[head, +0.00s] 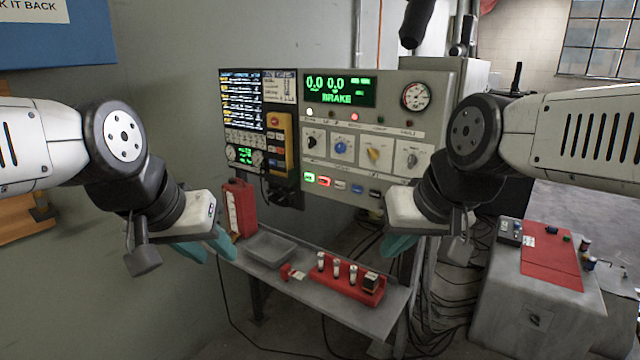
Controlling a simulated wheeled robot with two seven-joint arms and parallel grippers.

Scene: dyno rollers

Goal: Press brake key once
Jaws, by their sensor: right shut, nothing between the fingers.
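The control panel (378,130) stands ahead on the grey cabinet. Its green display (340,91) shows digits and the word BRAKE. A row of small keys runs along its lower edge: a green key (309,177), a red key (324,181), a pale key (340,185), a dark blue key (357,188) and a black key (375,193). Their labels are too small to read. My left gripper (212,247) has teal fingers and hangs left of the panel, in front of the bench; its opening is unclear. My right gripper (398,246) is shut and empty, below and right of the keys.
A bench (352,315) below the panel bears a grey tray (270,247) and a red rack (343,283) with small parts. A grey cabinet (525,315) with a red top is at the right. Cables lie on the floor.

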